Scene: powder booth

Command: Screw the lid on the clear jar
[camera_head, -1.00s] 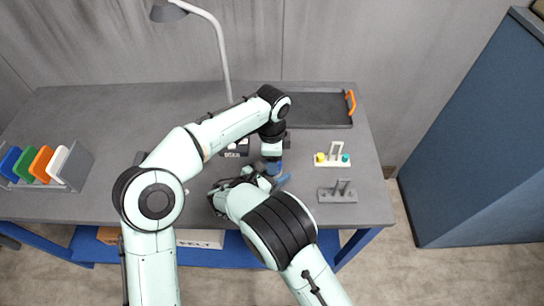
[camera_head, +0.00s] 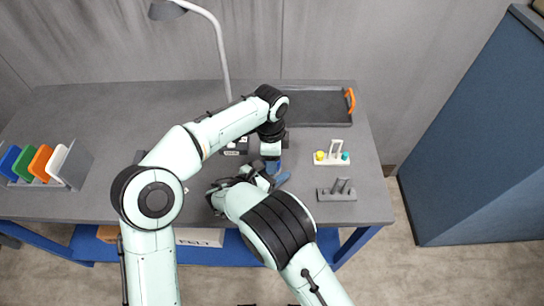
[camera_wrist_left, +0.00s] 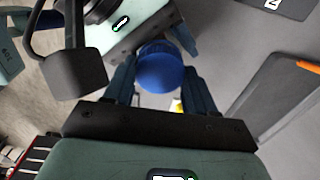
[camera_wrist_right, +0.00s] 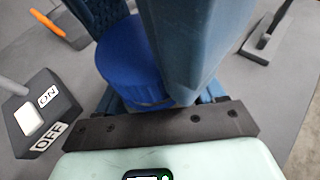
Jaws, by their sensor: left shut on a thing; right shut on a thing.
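The blue lid (camera_wrist_left: 160,70) is between the fingers of my left gripper (camera_wrist_left: 160,78), which is shut on it. It also shows in the right wrist view (camera_wrist_right: 130,58), close in front of my right gripper (camera_wrist_right: 160,100). My right gripper is shut, with its fingers beneath the lid. The clear jar is not clearly visible; the lid and the fingers cover the spot, so I cannot tell how lid and jar meet. In the head view both grippers are together near the table's front edge, largely hidden by my arms.
An ON/OFF switch box (camera_wrist_right: 42,112) stands close by. To the right are a white holder (camera_head: 331,158) with yellow and teal pieces and a grey stand (camera_head: 337,194). A dark tray (camera_head: 310,106) is behind, a coloured rack (camera_head: 73,166) far left. The table's left middle is clear.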

